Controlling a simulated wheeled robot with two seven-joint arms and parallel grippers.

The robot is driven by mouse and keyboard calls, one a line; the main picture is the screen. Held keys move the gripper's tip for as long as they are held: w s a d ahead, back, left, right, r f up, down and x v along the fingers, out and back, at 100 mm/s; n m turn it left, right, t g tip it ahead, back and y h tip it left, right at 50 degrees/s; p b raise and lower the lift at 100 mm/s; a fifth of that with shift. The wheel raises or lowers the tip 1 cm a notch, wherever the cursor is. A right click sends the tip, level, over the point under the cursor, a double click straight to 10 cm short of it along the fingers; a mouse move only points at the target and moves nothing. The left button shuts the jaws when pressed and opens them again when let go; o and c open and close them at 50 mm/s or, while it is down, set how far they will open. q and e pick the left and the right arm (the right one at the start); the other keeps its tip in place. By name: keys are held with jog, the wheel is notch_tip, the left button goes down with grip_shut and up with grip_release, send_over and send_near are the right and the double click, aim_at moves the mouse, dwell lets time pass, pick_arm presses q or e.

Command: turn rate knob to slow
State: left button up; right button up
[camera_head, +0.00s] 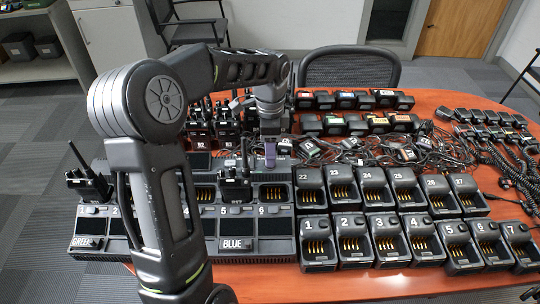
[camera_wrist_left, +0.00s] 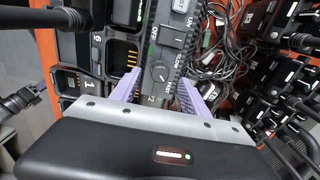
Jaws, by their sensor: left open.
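The rate knob (camera_wrist_left: 161,74) is a small round dial with a pale mark, on a dark control panel (camera_wrist_left: 166,40) with printed labels and a switch. My left gripper has pale purple fingers. In the left wrist view the gripper (camera_wrist_left: 160,90) is open, one finger on each side of the panel strip, with the knob between them. I cannot tell whether the fingers touch anything. In the head view the left gripper (camera_head: 270,152) points down behind the multi-bay charger, and the knob is hidden there. My right gripper is not in view.
A multi-bay charger (camera_head: 258,247) with radios stands at the left of the orange table (camera_head: 330,284). Numbered single chargers (camera_head: 352,242) fill the front right. Tangled black cables (camera_head: 425,150) and more radios lie behind. My left arm blocks part of the charger.

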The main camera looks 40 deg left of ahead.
pick_arm(q)
jog(key=shift+f, duration=1.55)
jog(key=shift+c, duration=0.4)
grip_shut()
